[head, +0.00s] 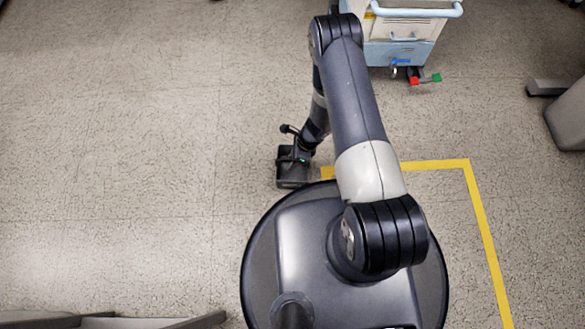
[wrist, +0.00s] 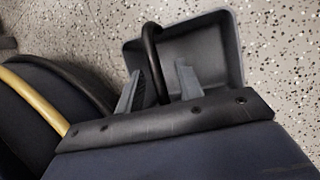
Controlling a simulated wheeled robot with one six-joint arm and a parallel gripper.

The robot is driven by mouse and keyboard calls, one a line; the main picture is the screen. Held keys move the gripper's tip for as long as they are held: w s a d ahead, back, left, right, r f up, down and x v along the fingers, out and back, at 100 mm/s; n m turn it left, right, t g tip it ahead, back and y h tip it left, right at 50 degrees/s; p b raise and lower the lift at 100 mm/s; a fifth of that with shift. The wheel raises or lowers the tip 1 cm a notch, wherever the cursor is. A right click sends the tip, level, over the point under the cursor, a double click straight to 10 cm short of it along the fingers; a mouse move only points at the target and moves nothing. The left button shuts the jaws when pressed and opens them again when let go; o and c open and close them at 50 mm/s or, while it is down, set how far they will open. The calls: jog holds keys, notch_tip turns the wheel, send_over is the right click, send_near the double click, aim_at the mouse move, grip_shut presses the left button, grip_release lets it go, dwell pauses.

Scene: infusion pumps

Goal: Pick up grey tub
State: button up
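The grey tub (wrist: 215,50) is an open box with a black arched handle (wrist: 151,45). In the head view the tub (head: 292,181) looks dark and seems to be on the floor, just beyond my base. My gripper (wrist: 158,68) is over the tub, fingers apart on either side of the handle. A gap shows between the handle and each finger, so it does not look clamped. In the head view my gripper (head: 300,155) is small and partly merges with the tub. The inside of the tub that shows looks empty; part is hidden by my gripper.
Yellow floor tape (head: 440,163) runs beside my base. A blue-and-white cart (head: 400,40) stands at the top, with red and green tabs low on it. Grey furniture (head: 568,115) is at the right edge.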

jog(key=shift+c, duration=0.4)
grip_shut()
jog(key=shift+r, duration=0.15)
